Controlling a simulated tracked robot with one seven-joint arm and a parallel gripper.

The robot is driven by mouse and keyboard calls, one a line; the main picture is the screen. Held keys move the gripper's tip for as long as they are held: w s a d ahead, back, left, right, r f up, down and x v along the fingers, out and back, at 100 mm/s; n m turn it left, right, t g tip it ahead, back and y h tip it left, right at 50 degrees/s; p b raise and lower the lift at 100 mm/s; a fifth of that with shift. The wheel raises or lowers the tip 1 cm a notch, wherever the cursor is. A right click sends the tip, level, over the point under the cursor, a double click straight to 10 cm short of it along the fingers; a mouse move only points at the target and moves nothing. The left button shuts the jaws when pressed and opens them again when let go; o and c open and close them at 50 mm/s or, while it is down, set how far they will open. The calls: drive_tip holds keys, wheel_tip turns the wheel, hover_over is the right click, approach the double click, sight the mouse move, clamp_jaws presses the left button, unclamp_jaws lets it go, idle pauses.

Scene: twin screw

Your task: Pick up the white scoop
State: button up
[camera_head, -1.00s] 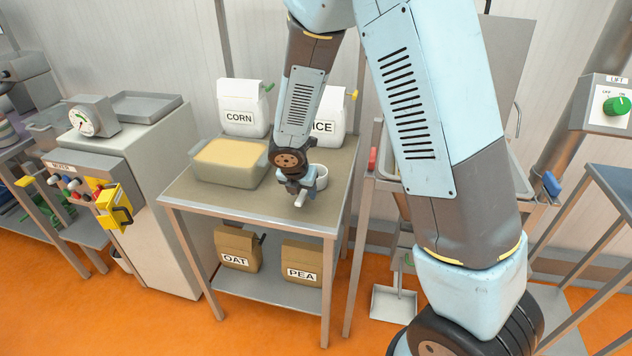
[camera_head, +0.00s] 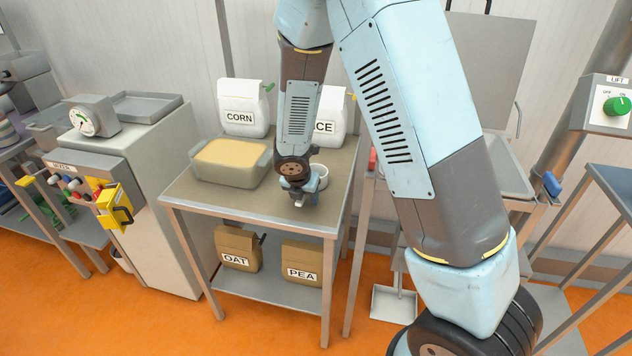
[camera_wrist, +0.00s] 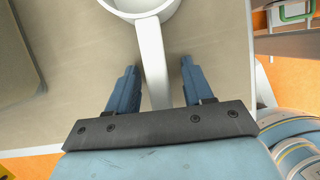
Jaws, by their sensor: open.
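The white scoop (camera_wrist: 154,62) lies on the small table (camera_head: 235,213), its round cup at the top of the wrist view and its handle pointing down toward my gripper (camera_wrist: 158,78). My gripper is open, with one blue finger on each side of the handle and a gap to both. In the head view the scoop's cup (camera_head: 321,174) shows just behind my gripper (camera_head: 303,200), which is low over the table's right front part. The rest of the scoop is mostly hidden there by my gripper and wrist.
A grey tub of yellow meal (camera_head: 230,174) stands left of my gripper. A CORN bag (camera_head: 240,105) and a partly hidden bag ending in "CE" (camera_head: 328,122) stand at the table's back. OAT (camera_head: 237,248) and PEA (camera_head: 301,262) bags sit on the lower shelf.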

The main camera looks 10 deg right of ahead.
drive_tip(key=shift+c, duration=0.2)
clamp_jaws()
drive_tip(key=shift+r, duration=0.1)
drive_tip(key=shift+r, duration=0.55)
wheel_tip(320, 180, up, 2)
drive_tip(key=shift+r, duration=0.25)
drive_tip(key=s+a+r, duration=0.1)
drive_tip(key=s+r, duration=0.8)
drive_tip(key=s, duration=0.5)
drive_tip(key=shift+r, duration=0.25)
